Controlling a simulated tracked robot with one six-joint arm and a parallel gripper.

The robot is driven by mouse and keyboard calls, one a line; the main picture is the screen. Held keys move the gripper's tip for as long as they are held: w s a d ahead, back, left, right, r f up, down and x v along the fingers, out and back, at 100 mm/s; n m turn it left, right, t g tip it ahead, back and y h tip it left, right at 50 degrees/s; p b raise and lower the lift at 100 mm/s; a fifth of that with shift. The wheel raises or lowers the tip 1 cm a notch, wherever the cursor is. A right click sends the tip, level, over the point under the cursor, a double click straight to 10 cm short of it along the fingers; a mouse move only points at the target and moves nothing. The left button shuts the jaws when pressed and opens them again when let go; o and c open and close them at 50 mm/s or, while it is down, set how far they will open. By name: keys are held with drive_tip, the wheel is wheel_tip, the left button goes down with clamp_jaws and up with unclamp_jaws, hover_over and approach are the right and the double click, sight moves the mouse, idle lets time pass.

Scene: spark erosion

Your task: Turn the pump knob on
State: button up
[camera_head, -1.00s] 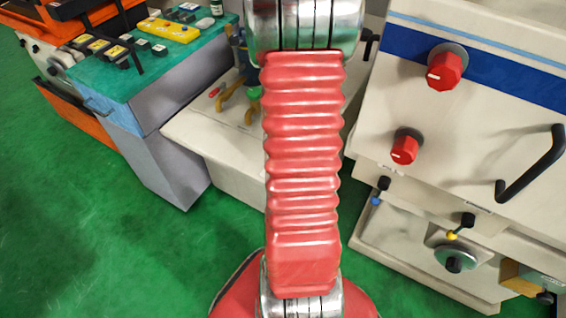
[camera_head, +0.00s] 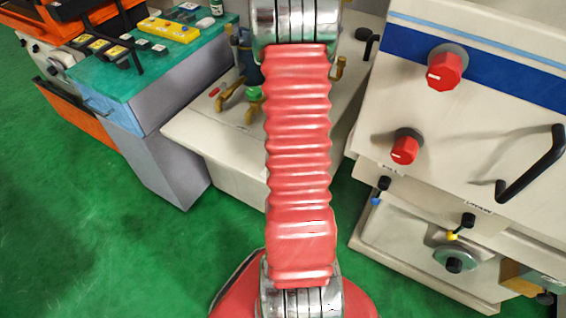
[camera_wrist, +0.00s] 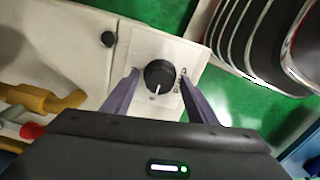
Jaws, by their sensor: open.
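In the wrist view a round black knob (camera_wrist: 160,76) with a white pointer line sits on a pale square plate. The pointer aims toward the bottom of the picture, and small marks beside the knob are too blurred to read. I take it to be the pump knob. My gripper (camera_wrist: 159,80) is open, with one dark finger on each side of the knob. I cannot tell whether the fingers touch it. In the head view neither my gripper nor this black knob can be made out.
A cream machine with two red knobs (camera_head: 445,67) (camera_head: 406,147) and a black handle (camera_head: 531,164) stands at right. A low pale cabinet (camera_head: 190,128) carries brass valves (camera_head: 232,92). A green-topped bench (camera_head: 130,85) holds small items at left. Green floor is free at lower left.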

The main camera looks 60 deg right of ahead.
drive_tip(key=shift+c, duration=0.5)
drive_tip(key=c, duration=0.9)
drive_tip(key=shift+d, duration=0.15)
drive_tip(key=shift+c, duration=0.3)
